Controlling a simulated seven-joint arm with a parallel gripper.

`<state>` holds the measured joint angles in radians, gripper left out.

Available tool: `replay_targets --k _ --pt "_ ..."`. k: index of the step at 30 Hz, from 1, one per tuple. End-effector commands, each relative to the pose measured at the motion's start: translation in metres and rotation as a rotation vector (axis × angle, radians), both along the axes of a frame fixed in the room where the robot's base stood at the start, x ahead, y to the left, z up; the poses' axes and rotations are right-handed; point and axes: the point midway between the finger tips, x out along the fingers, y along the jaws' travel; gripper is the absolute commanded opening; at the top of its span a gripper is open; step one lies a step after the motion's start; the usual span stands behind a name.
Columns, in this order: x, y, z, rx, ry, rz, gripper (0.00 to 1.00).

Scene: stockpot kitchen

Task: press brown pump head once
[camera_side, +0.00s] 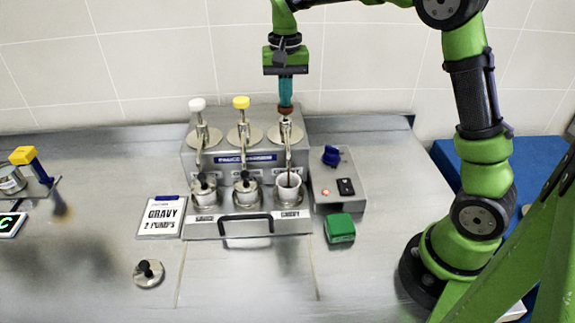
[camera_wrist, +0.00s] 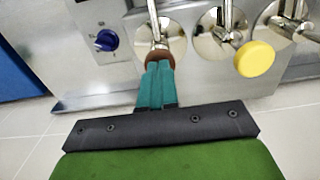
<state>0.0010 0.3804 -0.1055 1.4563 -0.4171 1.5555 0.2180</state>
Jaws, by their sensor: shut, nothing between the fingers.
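The brown pump head (camera_side: 286,111) tops the rightmost pump of the steel dispenser (camera_side: 190,165) in the side view. My gripper (camera_side: 286,101) is shut, with its teal fingers pointing down and their tips at the brown head. In the wrist view my gripper (camera_wrist: 158,66) covers part of the brown pump head (camera_wrist: 158,55); the tips look to be touching it, though the exact contact is hidden. Below that pump, an open cup (camera_side: 288,187) holds brown content, and a thin brown streak runs down toward it from the spout.
A white pump head (camera_side: 197,104) and a yellow one (camera_side: 241,102) stand to the left. A box with a blue knob (camera_side: 332,156) and a green block (camera_side: 340,229) are at the right. A gravy sign (camera_side: 161,216) and a loose lid (camera_side: 149,273) lie on the counter.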

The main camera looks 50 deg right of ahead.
Motion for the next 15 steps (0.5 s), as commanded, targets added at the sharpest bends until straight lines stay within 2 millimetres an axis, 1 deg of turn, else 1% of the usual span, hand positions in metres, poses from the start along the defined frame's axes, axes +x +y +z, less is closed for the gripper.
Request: replay_targets --k 1,6,15 --pt "-0.0006 0.0001 -0.0039 0.000 0.004 0.000 0.00" --pt "-0.0006 0.0001 -0.0108 0.000 0.004 0.000 0.00" --pt "-0.0003 0.0001 -0.0086 -0.001 0.004 0.000 0.00"
